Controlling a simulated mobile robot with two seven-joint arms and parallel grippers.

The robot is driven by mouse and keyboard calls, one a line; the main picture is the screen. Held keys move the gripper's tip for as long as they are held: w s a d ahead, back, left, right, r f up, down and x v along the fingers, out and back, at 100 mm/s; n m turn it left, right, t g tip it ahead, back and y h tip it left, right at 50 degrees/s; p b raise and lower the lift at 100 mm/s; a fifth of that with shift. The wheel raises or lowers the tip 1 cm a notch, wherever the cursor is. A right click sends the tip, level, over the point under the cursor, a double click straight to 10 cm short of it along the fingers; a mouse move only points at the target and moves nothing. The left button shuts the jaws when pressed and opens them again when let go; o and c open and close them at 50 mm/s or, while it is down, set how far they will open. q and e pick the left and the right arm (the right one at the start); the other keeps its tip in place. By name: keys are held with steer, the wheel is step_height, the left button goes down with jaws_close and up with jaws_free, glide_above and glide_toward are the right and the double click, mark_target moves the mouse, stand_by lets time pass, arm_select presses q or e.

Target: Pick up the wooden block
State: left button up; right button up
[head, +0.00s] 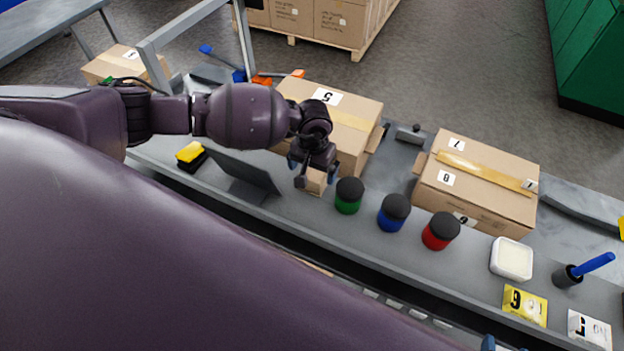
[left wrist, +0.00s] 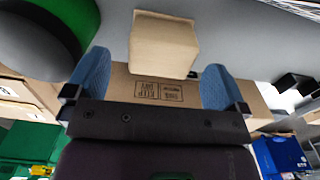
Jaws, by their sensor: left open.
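The wooden block (head: 313,182) is a small tan cube standing on the grey bench, just in front of a large cardboard box and left of a green jar. My left gripper (head: 314,179) is directly above and around it in the head view, hiding its upper part. In the left wrist view the block (left wrist: 163,44) lies beyond and between the two blue fingertips of the left gripper (left wrist: 160,84). The fingers are open, with visible gaps on both sides of the block. My right gripper cannot be made out in these frames.
The green jar (head: 348,196) is close on the right, then a blue jar (head: 394,213) and a red jar (head: 440,231). The cardboard box (head: 340,110) stands right behind. A dark tilted panel (head: 243,174) stands on the left. Another box (head: 478,185) is further right.

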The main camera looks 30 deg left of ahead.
mark_target(312, 174)
arm_select(q)
steer(key=shift+s+f, duration=0.1)
steer(key=shift+f, duration=2.25)
steer(key=shift+c, duration=0.5)
steer(key=c, duration=1)
